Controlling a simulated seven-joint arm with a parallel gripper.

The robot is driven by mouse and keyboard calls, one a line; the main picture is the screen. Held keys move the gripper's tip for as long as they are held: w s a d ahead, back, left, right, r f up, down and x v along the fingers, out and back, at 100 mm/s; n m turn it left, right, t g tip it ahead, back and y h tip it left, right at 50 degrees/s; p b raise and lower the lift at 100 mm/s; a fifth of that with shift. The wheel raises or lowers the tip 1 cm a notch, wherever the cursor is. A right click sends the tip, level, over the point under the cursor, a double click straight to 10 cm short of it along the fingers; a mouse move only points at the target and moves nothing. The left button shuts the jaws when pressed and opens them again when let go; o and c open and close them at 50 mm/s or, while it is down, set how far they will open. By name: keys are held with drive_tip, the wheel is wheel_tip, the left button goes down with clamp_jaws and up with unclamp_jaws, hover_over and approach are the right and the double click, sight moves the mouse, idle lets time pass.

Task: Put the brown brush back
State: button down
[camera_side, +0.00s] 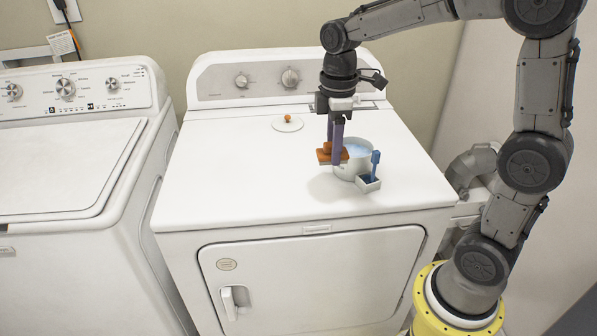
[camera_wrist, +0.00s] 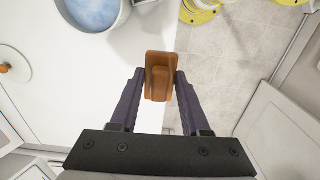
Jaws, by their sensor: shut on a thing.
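The brown brush (camera_side: 325,153) is a small orange-brown block with a raised grip, held above the white dryer top (camera_side: 240,190). My gripper (camera_side: 337,160) points down and is shut on it, just left of the pot in the side view. In the wrist view the brush (camera_wrist: 158,62) sits between the two dark fingers of my gripper (camera_wrist: 159,76). A small pale holder (camera_side: 371,187) stands at the pot's front right, with an upright blue brush (camera_side: 375,160) in it. The fingers partly hide the brown brush in the side view.
A white pot (camera_side: 352,171) with bluish liquid stands beside my gripper; it also shows in the wrist view (camera_wrist: 121,14). A round lid with an orange knob (camera_side: 287,124) lies behind left. The dryer top's left and front are clear. A washer (camera_side: 60,170) stands left.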

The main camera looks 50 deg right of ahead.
drive_tip(key=w+f, duration=0.3)
drive_tip(key=w, duration=0.3)
hover_over(299, 180)
drive_tip(key=f, duration=0.4)
drive_tip(key=shift+s+a+f, duration=0.15)
drive_tip(key=shift+s+f, duration=0.05)
drive_tip(key=shift+s, duration=0.15)
drive_tip(key=shift+w+f, duration=0.2)
drive_tip(key=shift+f, duration=0.8)
drive_tip(key=shift+w+f, duration=0.15)
drive_tip(key=shift+f, duration=0.8)
drive_tip(key=shift+f, duration=0.15)
drive_tip(key=shift+c, duration=1.9)
unclamp_jaws()
